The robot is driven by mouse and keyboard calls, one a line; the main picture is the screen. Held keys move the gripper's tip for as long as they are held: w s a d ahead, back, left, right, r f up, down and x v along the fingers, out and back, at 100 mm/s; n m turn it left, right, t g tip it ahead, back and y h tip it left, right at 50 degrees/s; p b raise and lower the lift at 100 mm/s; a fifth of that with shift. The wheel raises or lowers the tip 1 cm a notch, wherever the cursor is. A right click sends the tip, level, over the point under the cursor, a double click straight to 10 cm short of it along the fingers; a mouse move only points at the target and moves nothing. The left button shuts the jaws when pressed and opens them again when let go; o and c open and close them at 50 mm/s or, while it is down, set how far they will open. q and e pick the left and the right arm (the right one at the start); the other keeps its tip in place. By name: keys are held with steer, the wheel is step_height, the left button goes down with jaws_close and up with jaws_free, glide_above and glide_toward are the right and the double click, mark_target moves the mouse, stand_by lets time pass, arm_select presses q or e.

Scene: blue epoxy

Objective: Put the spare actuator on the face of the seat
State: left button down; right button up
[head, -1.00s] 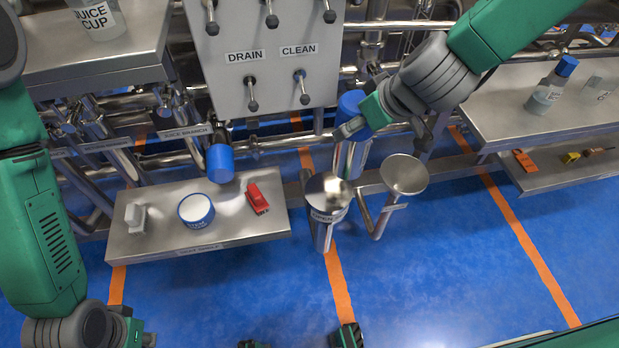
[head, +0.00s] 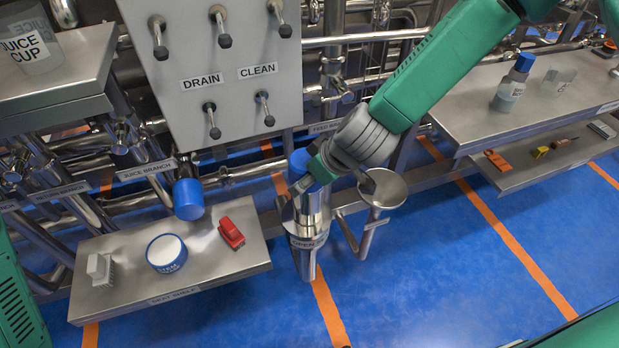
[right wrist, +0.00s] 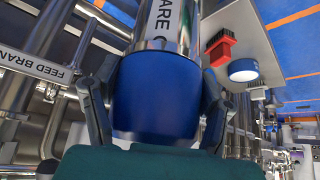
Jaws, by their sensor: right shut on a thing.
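The spare actuator is a steel cylinder (head: 315,208) with a blue cap (head: 303,167). My right gripper (head: 310,178) is shut around the cap and holds the actuator roughly upright. In the right wrist view a finger of my right gripper (right wrist: 155,110) lies on each side of the blue cap (right wrist: 155,90), and part of the label shows on the steel body (right wrist: 165,25). The open seat (head: 308,241) is the labelled steel post directly below the actuator. Its face is mostly hidden, and I cannot tell whether the actuator touches it. My left gripper is out of view.
A second steel stand with a round top (head: 384,188) is close on the right. A steel shelf (head: 130,300) at left bears a grey block, a blue-rimmed tub (head: 166,254) and a red brush (head: 231,233). The valve panel (head: 225,75) is behind.

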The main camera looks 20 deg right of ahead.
steer(key=shift+a, duration=0.35)
steer(key=o, duration=1.7)
steer(key=shift+s, duration=0.1)
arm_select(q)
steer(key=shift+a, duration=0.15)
arm_select(e)
steer(key=shift+o, duration=0.2)
steer(key=shift+d, duration=0.25)
steer(key=p+v, duration=0.3)
steer(key=v, duration=0.9)
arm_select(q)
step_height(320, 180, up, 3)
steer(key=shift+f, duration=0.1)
arm_select(e)
steer(key=s+d+f+m+g+h, duration=0.1)
steer(key=s+d+f, duration=0.4)
steer(key=s+f, duration=0.5)
steer(key=s+d+f+m+g+h, duration=0.2)
steer(key=s+d+f+m, duration=0.3)
steer(key=s+f, duration=0.6)
steer(key=shift+s+d+g, duration=0.15)
steer(key=shift+s+g, duration=0.7)
steer(key=shift+g, duration=0.05)
